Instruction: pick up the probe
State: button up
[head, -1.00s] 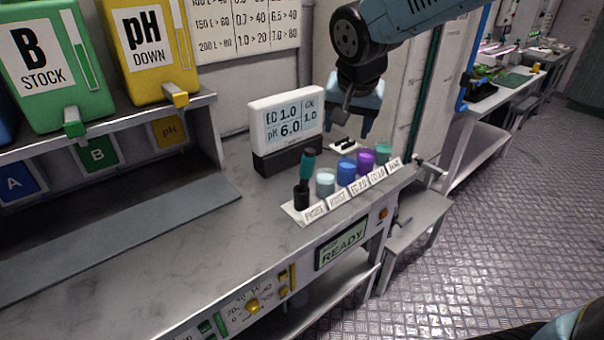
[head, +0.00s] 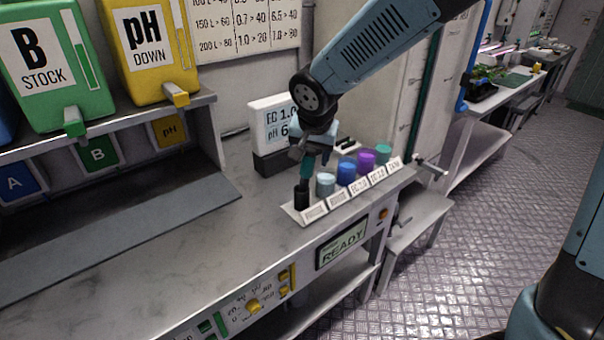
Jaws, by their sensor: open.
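The probe (head: 307,170) is a teal-handled stick standing upright in a black holder (head: 302,197) at the left end of a row of cups. My gripper (head: 316,160) is open and points down at the probe's top. The gripper hides the upper end of the handle. One finger shows to the right of the handle; the other is hard to make out, so I cannot tell whether the fingers are around the handle or in front of it.
Right of the holder stand a grey cup (head: 325,184), a blue cup (head: 346,172), a purple cup (head: 365,161) and a teal cup (head: 383,153), close together behind labels. A meter display (head: 270,128) stands behind, partly covered by my arm. The bench (head: 190,245) is clear at front left.

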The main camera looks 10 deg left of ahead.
aim_at(305, 179)
jog(key=shift+x, duration=2.7)
jog(key=shift+c, duration=0.4)
